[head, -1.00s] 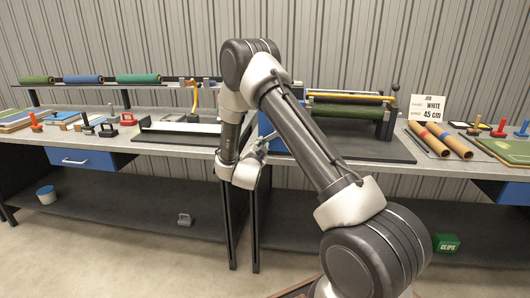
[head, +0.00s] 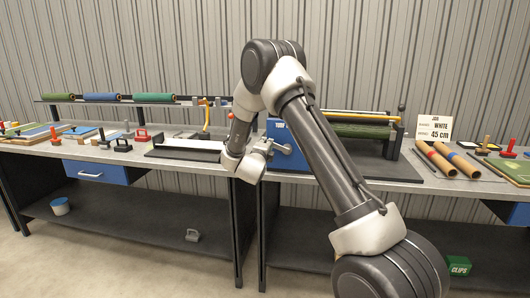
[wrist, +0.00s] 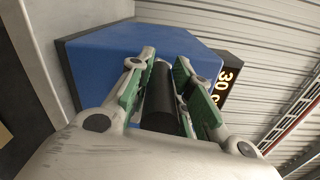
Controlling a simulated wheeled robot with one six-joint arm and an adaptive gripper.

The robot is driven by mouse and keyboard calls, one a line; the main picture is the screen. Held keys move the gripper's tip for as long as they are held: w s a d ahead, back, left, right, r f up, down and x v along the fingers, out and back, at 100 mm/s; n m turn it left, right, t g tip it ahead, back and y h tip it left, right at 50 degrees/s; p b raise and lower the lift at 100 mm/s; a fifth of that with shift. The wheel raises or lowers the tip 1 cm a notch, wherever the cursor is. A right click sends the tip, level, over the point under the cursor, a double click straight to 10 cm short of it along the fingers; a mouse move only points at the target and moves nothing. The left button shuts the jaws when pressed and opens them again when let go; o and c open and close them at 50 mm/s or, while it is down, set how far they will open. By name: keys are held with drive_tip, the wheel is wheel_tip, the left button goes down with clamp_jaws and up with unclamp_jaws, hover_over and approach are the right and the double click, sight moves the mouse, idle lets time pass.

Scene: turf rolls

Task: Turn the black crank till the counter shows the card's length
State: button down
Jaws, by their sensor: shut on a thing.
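The black crank handle (wrist: 158,98) stands between my gripper's green-padded fingers in the wrist view. My gripper (wrist: 166,76) is shut on it, and it also shows in the head view (head: 281,149) in front of the blue machine housing (head: 276,130). The rest of the crank is hidden. The counter (wrist: 229,84), dark with yellow digits, shows at the right of the housing in the wrist view. It reads 30 and a further digit partly hidden by a finger. The white card (head: 434,127) stands on the bench at the right and reads WHITE, 45 cm.
A green turf roll (head: 358,131) lies in the machine right of my arm. Two brown tubes (head: 436,159) lie near the card. Stamps and coloured pads stand on the left bench. A rack (head: 125,99) with several rolls stands behind them.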

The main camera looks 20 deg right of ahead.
drive_tip(key=m, duration=0.1)
drive_tip(key=r+m, duration=0.1)
drive_tip(key=r, duration=0.1)
drive_tip(key=shift+s+d+r+m, duration=0.1)
drive_tip(key=shift+s+d+m, duration=0.2)
drive_tip(key=shift+d+m, duration=0.1)
drive_tip(key=s+d+r+m, duration=0.3)
drive_tip(key=s+d+m, duration=0.1)
drive_tip(key=d+m, duration=0.2)
drive_tip(key=shift+s+d+r+m, duration=0.2)
drive_tip(key=shift+s+d+m, duration=0.1)
drive_tip(key=shift+m, duration=0.6)
drive_tip(key=shift+d, duration=0.1)
drive_tip(key=shift+s+d+f, duration=0.25)
drive_tip(key=shift+s+d, duration=0.25)
drive_tip(key=shift+d, duration=0.2)
drive_tip(key=shift+s+d, duration=0.1)
drive_tip(key=shift+d, duration=0.05)
